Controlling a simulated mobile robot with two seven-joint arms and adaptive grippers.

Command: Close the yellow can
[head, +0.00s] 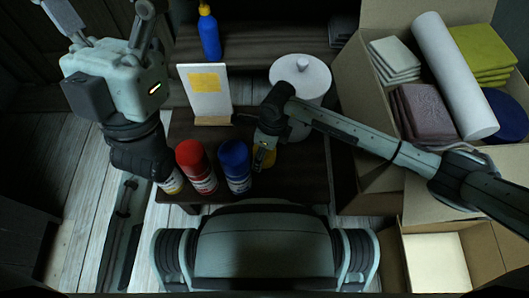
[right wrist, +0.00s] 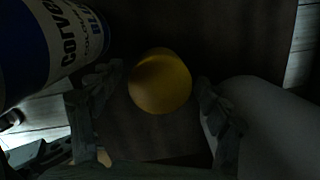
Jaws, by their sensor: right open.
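A yellow round cap (right wrist: 160,80) sits on the dark table between the fingertips of my right gripper (right wrist: 161,78). The fingers are open, one on each side, with gaps to the cap. In the head view the cap (head: 270,155) shows partly beside my right gripper (head: 262,153). A can with a white and yellowish lower part (head: 172,184) stands at the table's left end. My left arm's dark wrist hides its top, so I cannot see whether it is capped. My left gripper (head: 103,10) is raised at the upper left, its fingers spread and empty, partly cut off by the frame.
A red can (head: 195,166) and a blue can (head: 235,165) stand between the yellowish can and the cap; the blue can is close to my right gripper. A white lidded pot (head: 301,78) stands behind.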

